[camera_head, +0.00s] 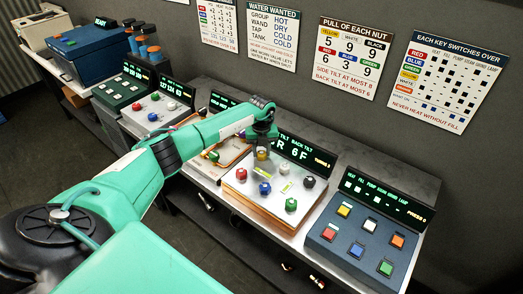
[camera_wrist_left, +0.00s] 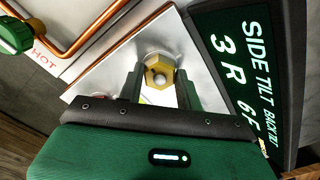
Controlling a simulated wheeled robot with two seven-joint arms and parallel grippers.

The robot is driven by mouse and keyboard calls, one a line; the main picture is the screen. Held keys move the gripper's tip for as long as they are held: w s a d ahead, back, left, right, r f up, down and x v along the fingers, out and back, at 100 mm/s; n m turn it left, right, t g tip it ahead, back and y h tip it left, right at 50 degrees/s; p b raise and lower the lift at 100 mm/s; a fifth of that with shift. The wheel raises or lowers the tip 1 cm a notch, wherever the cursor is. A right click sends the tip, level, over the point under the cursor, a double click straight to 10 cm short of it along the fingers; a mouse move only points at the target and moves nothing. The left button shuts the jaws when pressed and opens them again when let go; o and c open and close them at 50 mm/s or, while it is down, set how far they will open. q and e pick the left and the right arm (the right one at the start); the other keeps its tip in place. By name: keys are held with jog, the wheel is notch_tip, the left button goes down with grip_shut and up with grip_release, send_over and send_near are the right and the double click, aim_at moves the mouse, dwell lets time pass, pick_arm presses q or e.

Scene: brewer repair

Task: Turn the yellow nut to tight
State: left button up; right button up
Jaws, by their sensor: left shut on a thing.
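The yellow nut (camera_head: 262,155) sits at the back left of the white nut plate (camera_head: 237,181). The tilt display (camera_head: 305,152) behind the plate reads "3 R" for side tilt and "6F" for back tilt in the wrist view. My right gripper is not in view.
White, black, red, blue and green nuts share the plate; the red nut (camera_head: 241,174) and black nut (camera_head: 309,182) are nearby. A switch panel (camera_head: 330,236) stands at right. A copper pipe (camera_wrist_left: 75,50) runs beside the plate. A poster (camera_head: 349,57) lists each nut's pull.

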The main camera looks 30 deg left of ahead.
pick_arm(q)
jog(key=shift+f+m+b, duration=0.2)
jog(key=shift+m+b, duration=0.6)
jog(key=shift+b, duration=0.35)
jog(key=m+b, duration=1)
jog(key=m, duration=0.1)
jog(key=shift+d+m+b, duration=0.1)
jog(key=shift+m+b, duration=0.2)
jog(key=shift+b, duration=0.05)
jog(key=shift+r+m+b, duration=0.15)
jog(key=shift+m+b, duration=0.5)
jog(key=shift+m, duration=0.5)
jog(key=shift+r+m+b, duration=0.1)
jog(key=shift+m+b, duration=0.5)
jog(key=shift+m, duration=0.55)
jog(key=o, duration=1)
